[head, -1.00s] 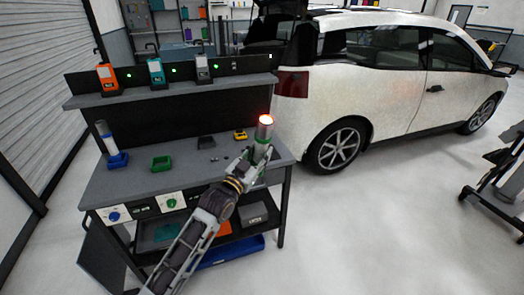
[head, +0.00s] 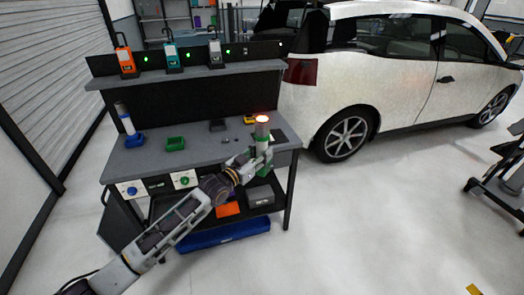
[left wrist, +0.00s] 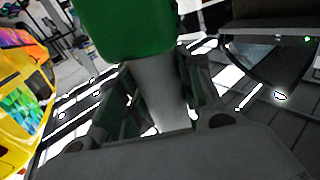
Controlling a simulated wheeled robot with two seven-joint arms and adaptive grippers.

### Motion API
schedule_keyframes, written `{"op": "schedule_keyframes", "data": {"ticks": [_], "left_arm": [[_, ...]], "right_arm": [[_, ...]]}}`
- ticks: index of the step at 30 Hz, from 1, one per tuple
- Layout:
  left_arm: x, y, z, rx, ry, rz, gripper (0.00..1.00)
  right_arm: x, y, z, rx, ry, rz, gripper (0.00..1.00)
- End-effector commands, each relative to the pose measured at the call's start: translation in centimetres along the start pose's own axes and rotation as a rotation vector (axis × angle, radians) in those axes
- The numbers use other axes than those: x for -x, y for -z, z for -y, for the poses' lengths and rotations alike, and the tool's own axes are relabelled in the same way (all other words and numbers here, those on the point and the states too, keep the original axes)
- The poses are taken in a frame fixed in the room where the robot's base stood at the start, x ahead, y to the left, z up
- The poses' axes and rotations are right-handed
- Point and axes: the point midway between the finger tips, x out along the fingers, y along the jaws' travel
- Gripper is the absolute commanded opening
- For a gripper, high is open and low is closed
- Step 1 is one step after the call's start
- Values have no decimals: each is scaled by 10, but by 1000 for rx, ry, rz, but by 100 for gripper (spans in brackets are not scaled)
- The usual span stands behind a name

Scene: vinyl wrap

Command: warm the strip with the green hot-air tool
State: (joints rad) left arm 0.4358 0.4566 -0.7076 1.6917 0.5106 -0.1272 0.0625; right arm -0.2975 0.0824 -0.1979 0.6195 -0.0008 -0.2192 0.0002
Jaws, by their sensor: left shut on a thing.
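The green hot-air tool (head: 262,130) is upright in my left gripper (head: 262,158), in front of the right end of the workbench in the head view. It has a grey barrel, green parts and a red-orange glowing top end. In the left wrist view its green part (left wrist: 125,25) and a grey shaft (left wrist: 160,92) show between the fingers of my left gripper (left wrist: 155,100), which are shut on it. I cannot pick out the strip in either view. My right gripper is not in view.
The workbench (head: 195,155) carries a blue holder (head: 135,140) with a blue-and-white tool, an empty green holder (head: 175,143) and a yellow item (head: 250,119). Three upright devices stand on its shelf. A white car (head: 400,85) stands right of it. Clear floor lies in front.

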Motion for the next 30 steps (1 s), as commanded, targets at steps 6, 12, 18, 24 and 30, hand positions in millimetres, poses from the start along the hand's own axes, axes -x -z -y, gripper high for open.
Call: {"op": "schedule_keyframes", "data": {"ticks": [6,12,18,24,30], "left_arm": [[0,-2,1,25,-2,12,0],[0,-3,0,44,-2,25,0],[0,-3,0,51,-2,30,0],[0,-3,0,51,-2,29,0],[0,-3,0,51,-2,29,0]], "right_arm": [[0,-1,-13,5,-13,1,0],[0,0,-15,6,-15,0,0],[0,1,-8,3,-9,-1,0],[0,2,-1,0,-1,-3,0],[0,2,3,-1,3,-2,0]]}}
